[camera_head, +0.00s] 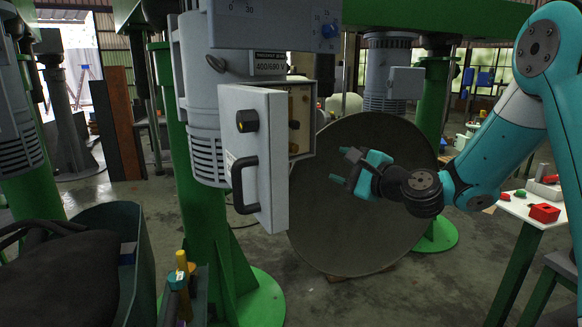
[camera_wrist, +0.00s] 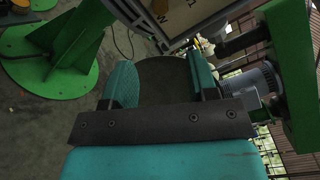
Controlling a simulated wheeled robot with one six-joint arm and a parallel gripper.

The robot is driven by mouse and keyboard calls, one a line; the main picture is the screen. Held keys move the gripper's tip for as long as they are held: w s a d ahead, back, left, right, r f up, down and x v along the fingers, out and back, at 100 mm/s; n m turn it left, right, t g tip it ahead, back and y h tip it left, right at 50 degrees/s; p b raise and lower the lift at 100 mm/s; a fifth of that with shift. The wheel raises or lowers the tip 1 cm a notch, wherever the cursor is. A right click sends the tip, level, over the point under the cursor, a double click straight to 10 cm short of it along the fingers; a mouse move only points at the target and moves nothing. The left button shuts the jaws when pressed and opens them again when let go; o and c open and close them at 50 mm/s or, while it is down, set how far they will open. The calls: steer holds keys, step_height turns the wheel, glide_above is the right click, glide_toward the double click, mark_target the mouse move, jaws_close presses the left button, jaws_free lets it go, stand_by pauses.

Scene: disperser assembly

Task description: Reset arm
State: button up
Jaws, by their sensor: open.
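My gripper (camera_head: 341,167) is open and empty, held in the air in front of a large grey disc (camera_head: 325,225) in the head view. It points left, towards the disperser's electrical box. In the wrist view my gripper (camera_wrist: 163,82) shows two teal fingers spread apart with nothing between them. The box door (camera_head: 262,160) stands open, with a black handle (camera_head: 243,185) and a dark knob on it. My fingertips are apart from the door, to its right.
A white table (camera_head: 541,212) with a red box (camera_head: 544,213) and other small parts stands at the right. A dark bin (camera_head: 140,270) is at the lower left. Green columns (camera_head: 205,225) with round bases stand nearby. Concrete floor (camera_head: 440,290) is clear at the lower right.

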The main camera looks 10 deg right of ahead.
steer(key=s+a+f+n+g, duration=0.5)
steer(key=s+f+n+g, duration=0.2)
steer(key=n, duration=0.3)
steer(key=s+d+f+n+g+h, duration=0.3)
steer(key=s+d+n+h, duration=0.1)
steer(key=s, duration=0.4)
steer(key=s+d+f+n+g+h, duration=0.3)
steer(key=s+d+n+g+h, duration=0.1)
steer(key=s, duration=0.4)
steer(key=s+a+r+n+g+y, duration=0.1)
steer(key=s+a+r+n+y, duration=0.1)
steer(key=a, duration=0.5)
steer(key=s+a+r+n+g+y, duration=0.1)
steer(key=s+a+r+n+y, duration=0.1)
steer(key=s+a+r+n, duration=0.3)
steer(key=s+a+r, duration=0.1)
steer(key=s+a, duration=0.1)
steer(key=s, duration=0.2)
steer(key=shift+a+r+y, duration=0.2)
steer(key=shift+a+y, duration=0.05)
steer(key=shift+y, duration=0.05)
steer(key=shift+w, duration=0.1)
steer(key=shift+c, duration=0.2)
